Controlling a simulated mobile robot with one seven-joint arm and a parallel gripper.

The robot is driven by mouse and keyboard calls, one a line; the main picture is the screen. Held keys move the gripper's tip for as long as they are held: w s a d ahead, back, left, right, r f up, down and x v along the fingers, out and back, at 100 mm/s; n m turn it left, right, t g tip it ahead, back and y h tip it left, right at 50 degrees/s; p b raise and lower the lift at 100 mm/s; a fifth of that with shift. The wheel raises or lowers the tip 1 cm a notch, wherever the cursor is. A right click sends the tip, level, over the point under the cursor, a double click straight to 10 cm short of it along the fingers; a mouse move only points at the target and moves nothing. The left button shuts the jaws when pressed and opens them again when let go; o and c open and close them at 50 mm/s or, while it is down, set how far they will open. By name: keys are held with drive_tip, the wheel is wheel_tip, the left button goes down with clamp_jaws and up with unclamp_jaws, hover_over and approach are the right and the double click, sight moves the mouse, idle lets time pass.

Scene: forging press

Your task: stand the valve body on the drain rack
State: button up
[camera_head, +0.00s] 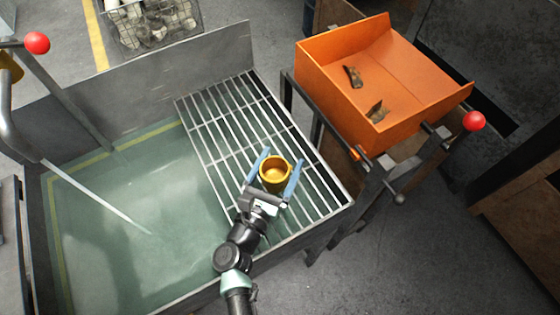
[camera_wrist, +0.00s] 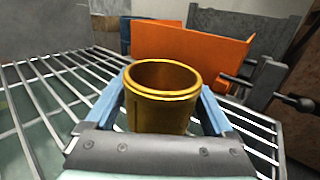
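The valve body is a brass-yellow, cup-like piece (camera_head: 274,173) with a round rim and open top. It is upright over the right front part of the drain rack (camera_head: 222,143), a grid of metal bars. The wrist view shows the valve body (camera_wrist: 160,100) large and central, its lower end hidden behind my gripper's grey palm plate. My gripper (camera_head: 279,168) has one blue finger on each side of it, close to its wall. I cannot tell whether the fingers press on it, or whether its base touches the bars.
The rack borders a tank of greenish liquid (camera_head: 130,220) on its left. An orange bin (camera_head: 420,75) with dark pieces stands at the right, beside levers with a red knob (camera_head: 474,121). A wire basket (camera_head: 150,20) is at the back. Much of the rack behind the valve body is clear.

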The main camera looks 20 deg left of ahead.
sight(269, 187)
drive_tip(key=shift+o, duration=0.5)
drive_tip(key=shift+r, duration=0.15)
drive_tip(key=shift+s, duration=0.15)
drive_tip(key=s+b, duration=0.1)
drive_tip(key=s, duration=0.9)
drive_tip(key=shift+s, duration=0.9)
drive_tip(key=shift+r, duration=0.1)
